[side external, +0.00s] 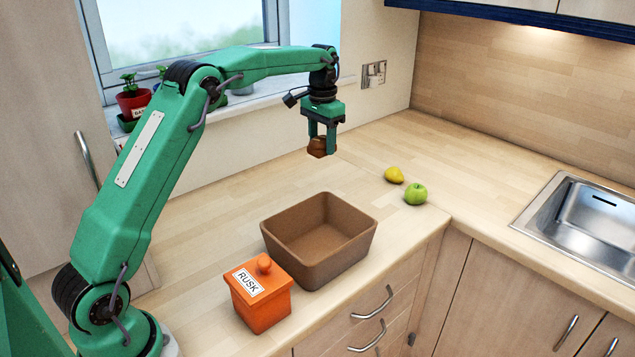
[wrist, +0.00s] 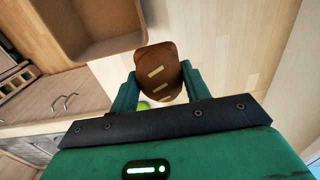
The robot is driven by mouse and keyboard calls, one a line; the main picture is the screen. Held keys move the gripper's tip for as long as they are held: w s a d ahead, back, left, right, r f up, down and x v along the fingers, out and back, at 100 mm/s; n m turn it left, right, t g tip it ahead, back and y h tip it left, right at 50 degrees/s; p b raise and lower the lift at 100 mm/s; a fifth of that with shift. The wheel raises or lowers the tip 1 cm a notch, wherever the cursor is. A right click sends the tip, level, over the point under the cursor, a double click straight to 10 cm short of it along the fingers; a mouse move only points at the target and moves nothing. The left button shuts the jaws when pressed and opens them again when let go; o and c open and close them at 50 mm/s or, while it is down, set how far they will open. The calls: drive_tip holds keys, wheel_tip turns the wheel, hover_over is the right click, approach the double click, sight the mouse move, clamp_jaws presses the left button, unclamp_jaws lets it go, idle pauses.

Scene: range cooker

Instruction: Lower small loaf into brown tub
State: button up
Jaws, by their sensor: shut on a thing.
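A small brown loaf (side external: 321,148) is held between the fingers of my gripper (side external: 322,142), well above the counter. In the wrist view the loaf (wrist: 160,70) shows pale marks on top, and my gripper (wrist: 160,88) is shut on it. The brown tub (side external: 318,240) stands on the counter with its open top up, and the part of its inside that shows is empty. In the side view the loaf is above and behind the tub. In the wrist view the tub (wrist: 95,48) is at upper left, apart from the loaf.
An orange box labelled RUSK (side external: 259,295) stands close to the tub's front left. A yellow fruit (side external: 394,175) and a green apple (side external: 415,194) lie right of the tub. A sink (side external: 590,225) is at far right. Potted plants (side external: 132,100) stand on the windowsill.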

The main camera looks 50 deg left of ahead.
sight(316, 144)
drive_tip(key=shift+s+d+r, duration=0.2)
drive_tip(key=shift+s+d, duration=0.15)
drive_tip(key=shift+s, duration=0.25)
drive_tip(key=shift+s+d+r, duration=0.2)
drive_tip(key=shift+s+d, duration=0.15)
drive_tip(key=shift+s, duration=0.2)
drive_tip(key=shift+s+d, duration=0.35)
drive_tip(key=shift+s, duration=0.35)
drive_tip(key=s+d+f, duration=0.4)
drive_tip(key=s+f, duration=0.2)
drive_tip(key=s, duration=0.1)
drive_tip(key=shift+s, duration=0.15)
drive_tip(key=shift+d+f, duration=0.1)
drive_tip(key=shift+f, duration=0.05)
drive_tip(key=shift+f, duration=4.3)
